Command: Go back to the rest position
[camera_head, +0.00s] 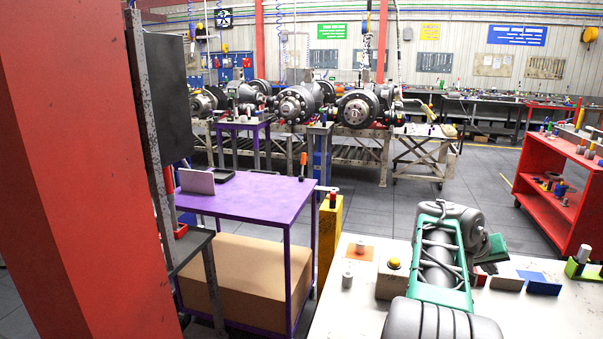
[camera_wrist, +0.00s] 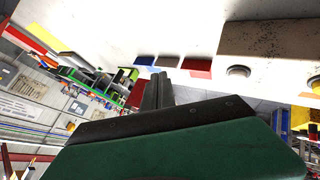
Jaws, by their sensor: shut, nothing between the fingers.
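My gripper (camera_wrist: 158,84) shows in the wrist view with its dark fingers together and nothing between them. In the head view my green and grey arm reaches over a white worktable (camera_head: 349,308) at the lower right. The fingertips cannot be made out there.
The worktable carries a box with a yellow button (camera_head: 393,264), small grey cylinders (camera_head: 347,280) and a blue block (camera_head: 544,288). A purple table (camera_head: 250,196) stands left, a red shelf cart (camera_head: 560,190) right. A red pillar (camera_head: 70,180) fills the left edge. Grey floor is open between.

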